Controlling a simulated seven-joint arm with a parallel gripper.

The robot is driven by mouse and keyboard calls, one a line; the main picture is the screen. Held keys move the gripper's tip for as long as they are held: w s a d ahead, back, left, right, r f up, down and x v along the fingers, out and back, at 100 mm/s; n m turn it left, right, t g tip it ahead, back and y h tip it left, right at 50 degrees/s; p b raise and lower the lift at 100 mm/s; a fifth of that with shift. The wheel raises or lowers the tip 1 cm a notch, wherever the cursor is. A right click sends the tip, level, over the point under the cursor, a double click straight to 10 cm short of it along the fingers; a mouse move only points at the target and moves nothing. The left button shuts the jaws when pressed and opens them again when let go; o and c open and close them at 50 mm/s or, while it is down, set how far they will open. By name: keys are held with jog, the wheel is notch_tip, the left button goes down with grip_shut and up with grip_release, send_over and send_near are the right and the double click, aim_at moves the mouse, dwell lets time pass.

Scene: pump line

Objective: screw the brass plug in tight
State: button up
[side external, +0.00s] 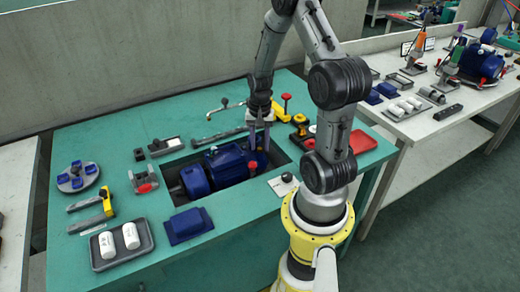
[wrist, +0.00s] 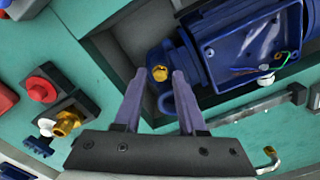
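The brass plug (wrist: 160,73) sits on the end of the blue pump (wrist: 182,70) in the wrist view; I cannot tell how deep it is seated. My gripper (wrist: 159,78) is open and empty, with its two purple fingertips on either side of the plug's position in the picture. A gap shows between each finger and the plug. In the side view my gripper (side external: 260,142) points down over the blue pump (side external: 228,166) in the bench recess. The plug cannot be made out there.
The pump's terminal box (wrist: 245,45) is open, with wires showing. A red-knobbed valve (wrist: 42,88) with a brass fitting stands at left in the wrist view. In the side view, a tray with white cylinders (side external: 120,245) and a blue block (side external: 187,226) lie at the bench front.

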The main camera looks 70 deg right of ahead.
jog(key=shift+r, duration=2.25)
jog(key=n, duration=0.3)
jog(key=shift+s+a, duration=0.1)
jog(key=n, duration=0.3)
jog(key=shift+r, duration=0.2)
jog(key=n, duration=0.2)
jog(key=r+n, duration=0.1)
jog(key=n, duration=0.5)
jog(key=shift+r, duration=0.35)
jog(key=shift+f, duration=3.3)
jog(key=shift+c, duration=0.2)
grip_shut()
